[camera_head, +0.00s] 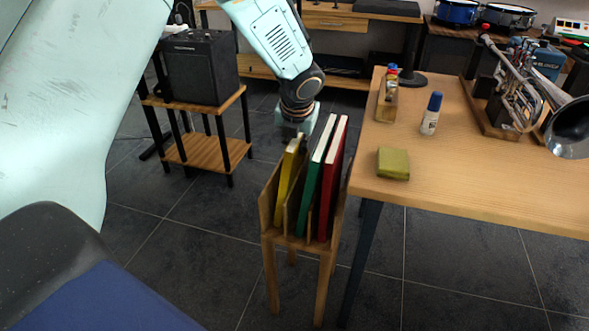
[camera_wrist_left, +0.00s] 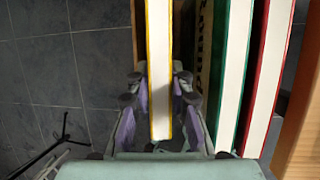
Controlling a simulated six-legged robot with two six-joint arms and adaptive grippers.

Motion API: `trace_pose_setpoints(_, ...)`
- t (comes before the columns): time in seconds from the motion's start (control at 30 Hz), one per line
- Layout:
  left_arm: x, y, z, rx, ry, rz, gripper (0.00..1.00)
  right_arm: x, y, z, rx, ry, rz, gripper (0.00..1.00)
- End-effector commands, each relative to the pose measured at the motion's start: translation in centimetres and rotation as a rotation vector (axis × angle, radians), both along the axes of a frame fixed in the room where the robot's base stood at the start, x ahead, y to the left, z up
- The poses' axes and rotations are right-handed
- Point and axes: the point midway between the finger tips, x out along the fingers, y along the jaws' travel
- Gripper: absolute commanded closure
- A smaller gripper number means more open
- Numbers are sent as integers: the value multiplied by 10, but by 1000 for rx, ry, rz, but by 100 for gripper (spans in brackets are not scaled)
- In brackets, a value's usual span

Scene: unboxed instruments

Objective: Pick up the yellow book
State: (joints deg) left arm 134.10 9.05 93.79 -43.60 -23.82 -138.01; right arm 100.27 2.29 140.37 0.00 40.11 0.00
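The yellow book (camera_head: 287,172) stands upright in the left slot of a wooden rack (camera_head: 266,218), with a green book (camera_head: 309,183) and a red book (camera_head: 332,183) to its right. My left gripper (camera_head: 295,134) is at the top of the yellow book. In the left wrist view, the yellow book (camera_wrist_left: 160,60) runs between the two fingers of my left gripper (camera_wrist_left: 161,95), one close on each side. I cannot tell whether both pads press on it. My right gripper is not in view.
The wooden table (camera_head: 470,190) is close on the rack's right, holding a yellow-green block (camera_head: 393,163), a white bottle with a blue cap (camera_head: 431,114) and a trumpet (camera_head: 520,95). A black amplifier (camera_head: 200,66) sits on a stand behind left.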

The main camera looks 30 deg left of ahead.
Motion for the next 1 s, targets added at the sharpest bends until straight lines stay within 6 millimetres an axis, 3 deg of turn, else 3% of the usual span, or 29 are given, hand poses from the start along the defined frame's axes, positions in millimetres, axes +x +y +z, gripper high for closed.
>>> trace_pose_setpoints(0.2, 0, 0, 0, 0, 0, 0, 100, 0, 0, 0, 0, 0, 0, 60)
trace_pose_setpoints(1.0, 1, 0, 6, 0, -4, -1, 100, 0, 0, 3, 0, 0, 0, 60)
